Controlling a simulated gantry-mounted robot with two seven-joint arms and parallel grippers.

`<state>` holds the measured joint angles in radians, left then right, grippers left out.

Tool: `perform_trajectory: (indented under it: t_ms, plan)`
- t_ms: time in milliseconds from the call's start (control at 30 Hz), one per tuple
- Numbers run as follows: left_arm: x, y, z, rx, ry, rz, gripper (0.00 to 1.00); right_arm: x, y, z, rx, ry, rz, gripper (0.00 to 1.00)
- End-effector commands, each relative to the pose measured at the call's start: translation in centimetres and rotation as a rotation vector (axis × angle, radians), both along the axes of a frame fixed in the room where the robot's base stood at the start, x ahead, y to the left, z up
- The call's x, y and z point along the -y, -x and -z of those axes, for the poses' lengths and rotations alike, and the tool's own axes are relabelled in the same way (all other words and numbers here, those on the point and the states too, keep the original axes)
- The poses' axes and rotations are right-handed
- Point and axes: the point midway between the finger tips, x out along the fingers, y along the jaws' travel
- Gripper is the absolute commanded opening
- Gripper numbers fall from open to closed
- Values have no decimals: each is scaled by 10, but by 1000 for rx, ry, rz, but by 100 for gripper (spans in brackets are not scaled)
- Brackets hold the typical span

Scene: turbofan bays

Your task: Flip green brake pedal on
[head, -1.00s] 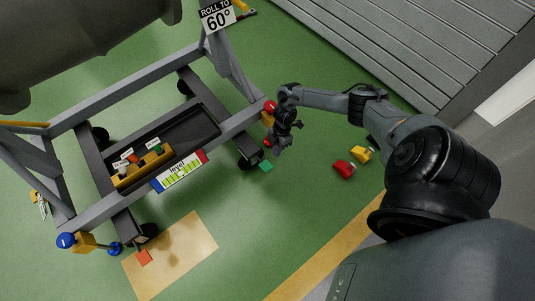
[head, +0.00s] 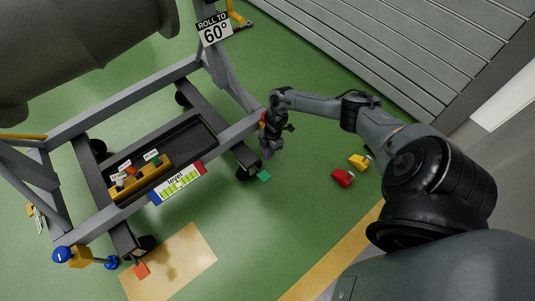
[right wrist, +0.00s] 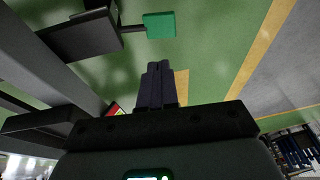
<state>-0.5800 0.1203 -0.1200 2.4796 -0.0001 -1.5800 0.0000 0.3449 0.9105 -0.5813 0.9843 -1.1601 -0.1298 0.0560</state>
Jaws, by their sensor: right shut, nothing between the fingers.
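The green brake pedal (head: 264,176) is a small flat plate low at the caster on the right corner of the grey engine stand. In the right wrist view the green pedal (right wrist: 159,25) sits on a dark bar beside a dark caster block. My right gripper (head: 268,154) points down just above the pedal in the head view. Its dark fingers (right wrist: 154,72) are shut and empty, and show apart from the pedal in the wrist view. Whether they are above the pedal's height is hard to tell. My left gripper is not in view.
The stand's frame rail (head: 232,135) runs close beside my right gripper. A red block (head: 342,177) and a yellow block (head: 360,161) lie on the green floor to the right. An orange-red pedal (head: 141,270) is at the front left caster. Floor between is clear.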

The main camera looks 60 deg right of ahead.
Motion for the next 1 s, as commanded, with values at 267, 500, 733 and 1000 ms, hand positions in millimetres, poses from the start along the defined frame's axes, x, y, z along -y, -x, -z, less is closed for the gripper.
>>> perform_trajectory:
  t_ms: [267, 500, 733, 1000]
  plan:
    - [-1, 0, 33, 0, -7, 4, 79, -14, -2, 49, 0, -2, 0, 0]
    - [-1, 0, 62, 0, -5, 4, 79, -26, -3, 92, 0, -1, 0, 0]
    - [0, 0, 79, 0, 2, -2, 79, -29, 4, 115, 0, -1, -1, 0]
    - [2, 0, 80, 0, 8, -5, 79, -29, 5, 118, 0, -1, 0, 0]
